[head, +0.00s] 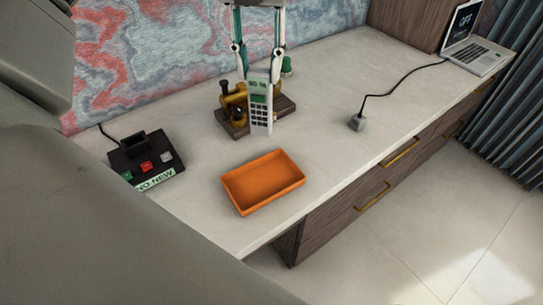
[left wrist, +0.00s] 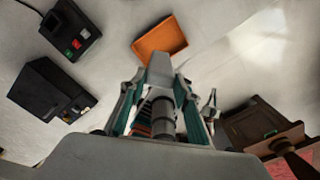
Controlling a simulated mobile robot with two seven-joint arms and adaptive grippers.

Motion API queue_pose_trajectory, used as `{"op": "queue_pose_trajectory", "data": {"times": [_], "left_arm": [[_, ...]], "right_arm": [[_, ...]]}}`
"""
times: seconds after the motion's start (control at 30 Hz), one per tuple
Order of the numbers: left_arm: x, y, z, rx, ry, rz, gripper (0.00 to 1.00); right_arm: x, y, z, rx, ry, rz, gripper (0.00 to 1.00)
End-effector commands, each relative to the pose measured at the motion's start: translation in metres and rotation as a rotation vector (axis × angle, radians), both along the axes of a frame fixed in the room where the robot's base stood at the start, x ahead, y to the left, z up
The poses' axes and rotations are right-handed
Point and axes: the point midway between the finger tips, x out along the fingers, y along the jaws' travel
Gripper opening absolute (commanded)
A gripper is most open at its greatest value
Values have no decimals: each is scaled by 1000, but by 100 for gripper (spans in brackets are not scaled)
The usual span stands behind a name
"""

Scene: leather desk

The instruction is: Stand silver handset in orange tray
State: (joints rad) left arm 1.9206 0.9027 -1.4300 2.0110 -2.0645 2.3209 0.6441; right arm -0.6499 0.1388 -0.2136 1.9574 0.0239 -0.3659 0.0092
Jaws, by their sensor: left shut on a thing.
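The silver handset (head: 260,107), with a green screen and dark keys, hangs upright from my left gripper (head: 258,73), which is shut on its upper end. It appears to be above the desk, behind the orange tray. In the left wrist view the handset (left wrist: 159,70) shows as a grey shape between the fingers. The orange tray (head: 246,206) is shallow, rectangular and empty, and lies near the desk's front edge, apart from the handset. It also shows at the top of the left wrist view (left wrist: 160,40). My right gripper is not in view.
A black dock (head: 143,155) with coloured buttons stands left of the tray. A brass device on a wooden base (head: 231,117) stands just behind the handset. The desk between tray and block is clear.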

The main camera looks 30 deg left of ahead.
Motion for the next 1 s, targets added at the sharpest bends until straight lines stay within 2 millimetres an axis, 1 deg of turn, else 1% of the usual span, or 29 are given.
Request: {"op": "queue_pose_trajectory", "data": {"times": [0.03, 0.1, 0.4, 0.5, 0.63, 0.87, 1.0], "left_arm": [[-1, 1, -13, 0, 6, -1, 0], [-1, 1, -31, 0, 9, 0, 0], [-1, 0, -103, 0, 7, 1, 0], [-1, 0, -123, 0, 6, 2, 0], [-1, 0, -139, 0, 3, 2, 0], [-1, 0, -153, 0, 3, 2, 0], [-1, 0, -173, 1, 4, 2, 0]], "right_arm": [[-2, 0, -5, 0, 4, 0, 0], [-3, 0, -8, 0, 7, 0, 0], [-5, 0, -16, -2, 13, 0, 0], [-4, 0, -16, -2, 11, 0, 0], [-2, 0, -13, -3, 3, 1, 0], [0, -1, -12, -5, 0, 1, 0], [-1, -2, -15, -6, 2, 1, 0]]}}
